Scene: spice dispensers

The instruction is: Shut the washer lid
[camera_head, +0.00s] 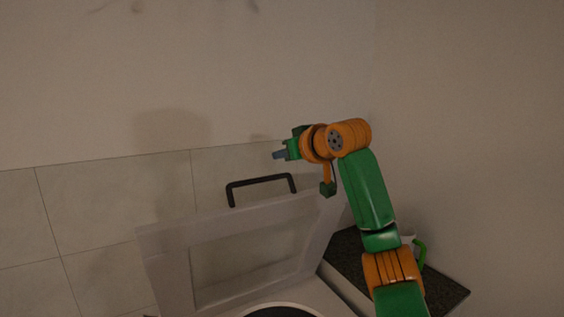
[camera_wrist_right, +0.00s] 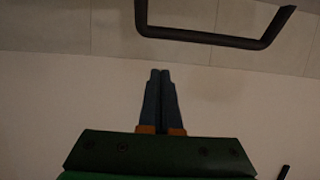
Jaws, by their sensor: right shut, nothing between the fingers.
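The washer lid (camera_head: 165,255) is a light grey panel with a recessed middle, standing raised and tilted back near the tiled wall in the head view. A black bar handle (camera_head: 260,181) is on its top edge; it also shows at the top of the right wrist view (camera_wrist_right: 210,38). Below the lid, part of the washer's round dark opening (camera_head: 282,312) shows at the bottom edge. My right gripper (camera_head: 277,155) is above the lid's upper right, near the handle but apart from it. Its blue fingers (camera_wrist_right: 160,75) are together and empty. My left gripper is not in view.
A dark speckled countertop (camera_head: 450,291) lies to the right of the washer, with a white and green item (camera_head: 420,252) on it, partly hidden by my right arm. The tiled wall (camera_head: 100,215) stands behind the lid. The space above and left of the lid is free.

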